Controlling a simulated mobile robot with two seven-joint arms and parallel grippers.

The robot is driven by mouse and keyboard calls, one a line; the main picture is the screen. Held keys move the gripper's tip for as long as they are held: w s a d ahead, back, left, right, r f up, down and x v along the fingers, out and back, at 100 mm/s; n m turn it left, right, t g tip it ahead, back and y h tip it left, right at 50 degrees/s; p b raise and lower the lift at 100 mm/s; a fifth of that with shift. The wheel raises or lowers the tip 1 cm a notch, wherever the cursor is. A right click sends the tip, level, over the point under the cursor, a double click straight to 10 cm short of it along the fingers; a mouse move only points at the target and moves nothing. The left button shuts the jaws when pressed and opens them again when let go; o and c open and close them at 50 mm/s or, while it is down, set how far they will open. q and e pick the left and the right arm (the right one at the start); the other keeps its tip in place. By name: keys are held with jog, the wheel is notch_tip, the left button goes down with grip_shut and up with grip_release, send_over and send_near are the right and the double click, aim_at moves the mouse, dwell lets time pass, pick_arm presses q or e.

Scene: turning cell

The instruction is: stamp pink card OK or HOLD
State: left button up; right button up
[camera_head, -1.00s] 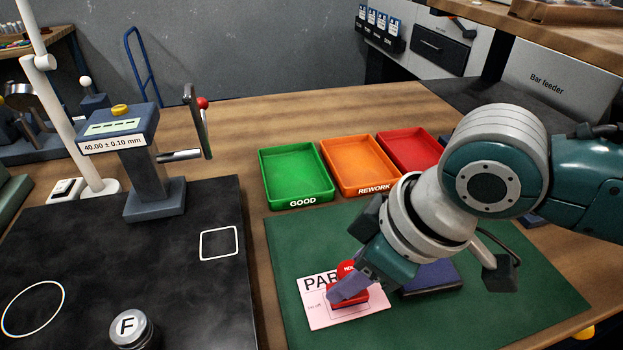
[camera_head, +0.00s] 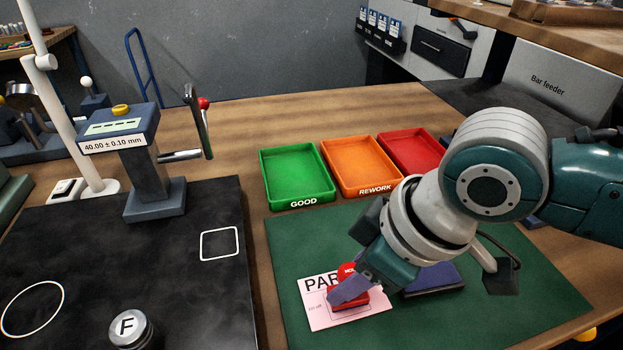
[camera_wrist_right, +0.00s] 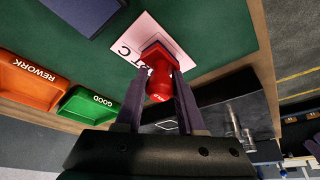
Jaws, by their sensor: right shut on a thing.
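The pink card (camera_head: 318,312) lies on the green mat (camera_head: 520,270) and shows the letters "PAR" at its top; the rest is covered. My right gripper (camera_head: 350,290) is shut on a red stamp (camera_head: 347,270) and holds it over the card. The stamp's red base is at the card's right part; I cannot tell whether it presses on the card. In the right wrist view the red stamp (camera_wrist_right: 160,82) sits between the two fingers, with the card (camera_wrist_right: 143,32) beneath. My left gripper is out of view.
A dark blue pad (camera_head: 435,279) lies right of the card, partly under my arm. Green GOOD (camera_head: 297,203), orange REWORK (camera_head: 375,189) and red (camera_head: 411,150) trays stand behind the mat. A dark plate (camera_head: 180,270) with a gauge stand (camera_head: 150,190) and a metal cylinder marked F (camera_head: 131,329) is at left.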

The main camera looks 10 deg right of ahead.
aim_at(352, 271)
jog(key=shift+f, duration=0.35)
jog(key=shift+f, duration=0.1)
dwell(1.5)
notch_tip(352, 271, up, 2)
jog(key=shift+r+p, duration=0.1)
jog(key=shift+p, duration=1)
notch_tip(352, 271, up, 5)
jog(key=p, duration=0.5)
jog(key=shift+p, duration=0.4)
